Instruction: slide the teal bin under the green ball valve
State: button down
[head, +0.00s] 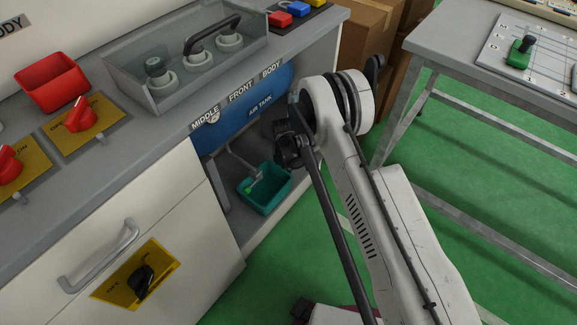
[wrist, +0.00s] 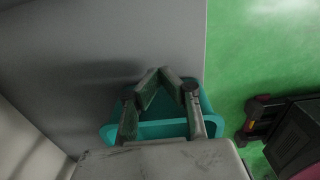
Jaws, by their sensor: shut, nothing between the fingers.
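The teal bin (head: 268,202) stands on the floor of the open bay under the counter, below the blue air tank. A thin pale pipe (head: 238,158) comes down from the tank side. A small bright green part at its lower end, which looks like the green ball valve (head: 249,188), overlaps the bin's left side in the head view; its exact height over the bin is unclear. My gripper (wrist: 170,76) is shut and empty, its fingers over the bin (wrist: 163,130) in the wrist view. Whether they touch it is unclear. In the head view, my arm hides the fingertips.
The blue air tank (head: 232,112) hangs above the bin, limiting height. A white cabinet with a drawer handle (head: 100,258) borders the bay on the left. Cardboard boxes (head: 365,30) stand behind my arm.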

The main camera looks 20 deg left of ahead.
aim_at(278, 183)
jog(key=shift+s+a, duration=0.15)
jog(key=shift+s, duration=0.3)
jog(key=s, duration=0.1)
jog(key=s+a, duration=0.1)
jog(key=s, duration=0.2)
jog(key=shift+a, duration=0.3)
jog(key=shift+w, duration=0.1)
jog(key=shift+w+d, duration=0.15)
jog(key=shift+w, duration=0.15)
jog(key=w, duration=0.1)
jog(key=w+d+r, duration=0.1)
jog(key=w, duration=0.1)
jog(key=shift+d+r+p, duration=0.15)
jog(key=shift+r+p, duration=0.05)
jog(key=shift+p, duration=0.1)
notch_tip(278, 183, up, 9)
jog(key=p, duration=0.3)
jog(key=shift+f, duration=0.15)
